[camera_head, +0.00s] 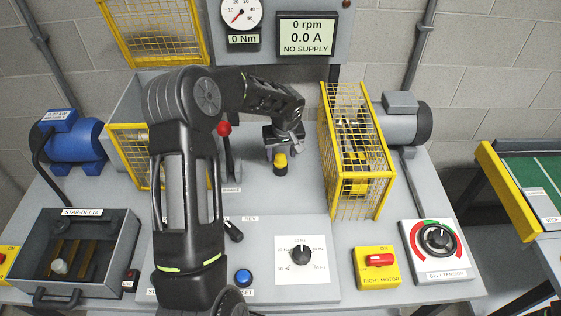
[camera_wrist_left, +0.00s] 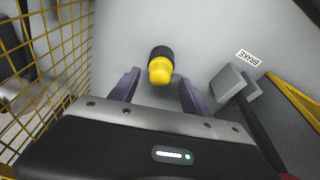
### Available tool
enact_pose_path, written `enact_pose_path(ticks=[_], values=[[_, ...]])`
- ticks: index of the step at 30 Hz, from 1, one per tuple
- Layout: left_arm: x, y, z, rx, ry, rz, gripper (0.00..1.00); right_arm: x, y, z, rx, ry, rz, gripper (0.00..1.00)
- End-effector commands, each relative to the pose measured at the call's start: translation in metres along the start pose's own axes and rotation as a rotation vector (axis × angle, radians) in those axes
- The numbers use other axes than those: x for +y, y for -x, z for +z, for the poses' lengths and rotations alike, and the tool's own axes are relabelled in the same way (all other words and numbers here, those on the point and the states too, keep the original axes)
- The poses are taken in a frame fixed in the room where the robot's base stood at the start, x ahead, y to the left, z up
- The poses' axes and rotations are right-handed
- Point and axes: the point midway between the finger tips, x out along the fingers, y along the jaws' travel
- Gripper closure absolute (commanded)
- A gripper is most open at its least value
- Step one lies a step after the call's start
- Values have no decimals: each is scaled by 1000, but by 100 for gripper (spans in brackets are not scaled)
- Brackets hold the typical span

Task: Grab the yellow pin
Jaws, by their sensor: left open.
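The yellow pin (camera_head: 280,164) stands on the grey bench top, in the middle of the head view. It has a yellow cap and a dark lower part. In the left wrist view the pin (camera_wrist_left: 160,68) shows just beyond the fingertips, roughly centred between them. My left gripper (camera_head: 283,146) is over the pin in the head view. My right gripper is not seen in either view.
A yellow mesh guard (camera_head: 352,150) stands right of the pin. The brake lever with a red knob (camera_head: 224,129) stands to the left, beside a label reading BRAKE. A panel with a black dial (camera_head: 303,252) lies nearer the front. Bare bench surrounds the pin.

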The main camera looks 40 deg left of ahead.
Motion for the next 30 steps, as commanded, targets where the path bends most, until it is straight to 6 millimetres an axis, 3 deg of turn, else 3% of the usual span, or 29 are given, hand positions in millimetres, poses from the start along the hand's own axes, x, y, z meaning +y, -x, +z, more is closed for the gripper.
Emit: enact_pose_path(ticks=[1, 5, 23, 30], values=[[0, -10, 1, -3, 0, -1, 44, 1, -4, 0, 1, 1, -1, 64], [0, -19, 0, -1, 0, -1, 44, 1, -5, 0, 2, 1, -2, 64], [0, -18, 0, 0, 0, 0, 44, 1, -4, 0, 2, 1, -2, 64], [0, -18, 0, 0, 0, 0, 64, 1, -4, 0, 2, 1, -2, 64]])
